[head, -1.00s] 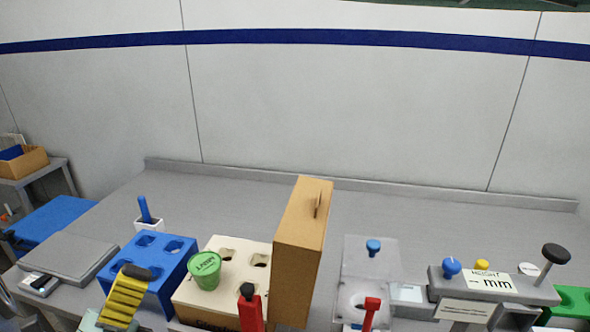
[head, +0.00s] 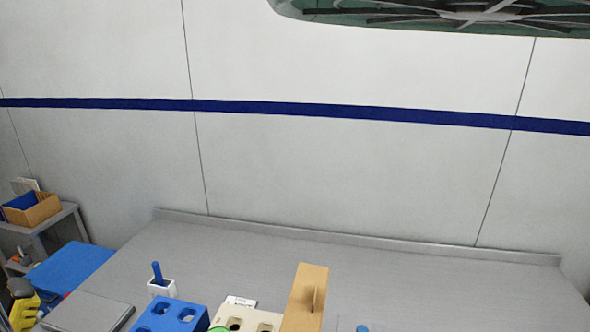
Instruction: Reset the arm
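My arm and my gripper do not show in the head view. The grey worktable (head: 400,271) lies along the bottom of the picture, with most of its near part cut off. On it are a blue block with holes (head: 169,316), a cream block with holes (head: 262,317) and an upright tan board (head: 308,285). The top of a green cup (head: 219,328) just shows at the bottom edge.
A small white holder with a blue stick (head: 160,284) stands behind the blue block. A flat grey plate (head: 88,313) lies at the left. A grey shelf (head: 62,219) carries an orange-brown bin (head: 36,210). The back right of the table is clear.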

